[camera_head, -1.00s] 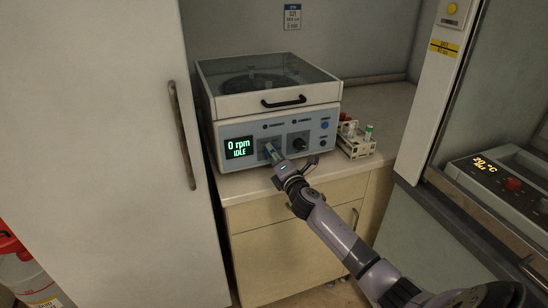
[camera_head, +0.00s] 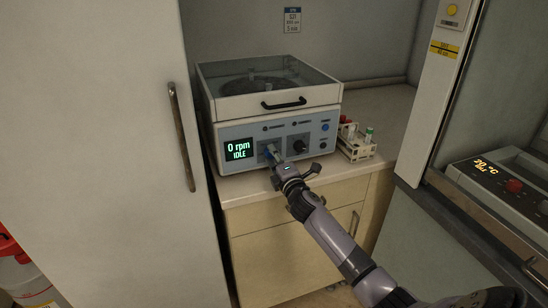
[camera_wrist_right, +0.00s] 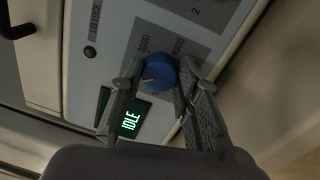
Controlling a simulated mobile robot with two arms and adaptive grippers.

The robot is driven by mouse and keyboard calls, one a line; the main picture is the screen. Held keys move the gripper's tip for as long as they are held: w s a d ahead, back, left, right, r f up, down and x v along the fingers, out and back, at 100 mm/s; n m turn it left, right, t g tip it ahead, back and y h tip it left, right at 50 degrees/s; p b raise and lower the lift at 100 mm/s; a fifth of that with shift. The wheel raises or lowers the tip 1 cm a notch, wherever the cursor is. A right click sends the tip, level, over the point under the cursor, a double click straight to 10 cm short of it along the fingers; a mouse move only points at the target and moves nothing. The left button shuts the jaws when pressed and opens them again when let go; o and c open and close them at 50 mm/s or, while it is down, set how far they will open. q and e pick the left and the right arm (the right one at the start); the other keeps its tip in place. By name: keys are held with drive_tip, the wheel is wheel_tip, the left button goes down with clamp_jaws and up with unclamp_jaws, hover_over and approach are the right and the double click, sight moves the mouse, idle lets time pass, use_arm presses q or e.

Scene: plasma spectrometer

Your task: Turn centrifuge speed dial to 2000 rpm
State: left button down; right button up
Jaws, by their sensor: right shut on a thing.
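The centrifuge (camera_head: 230,128) stands on the counter with its clear lid down. Its display (camera_head: 239,149) reads 0 rpm, IDLE. My right gripper (camera_head: 272,154) is at the left dial on the front panel. In the right wrist view the blue speed dial (camera_wrist_right: 157,72) sits between the two fingertips of my right gripper (camera_wrist_right: 158,78), which is shut on it. A pale pointer line shows on the dial face, with printed scale numbers beside it. In the head view the gripper mostly hides this dial. My left gripper is not in view.
A second, dark dial (camera_head: 300,147) and a blue button (camera_head: 325,127) are on the panel to the right. A rack of tubes (camera_head: 357,146) stands close to the centrifuge's right side. A tall cabinet door (camera_head: 100,130) is at left.

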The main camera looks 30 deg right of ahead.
drive_tip(key=o, duration=1.2)
drive_tip(key=shift+c, duration=0.2)
drive_tip(key=v, duration=1.2)
drive_tip(key=shift+f, duration=0.15)
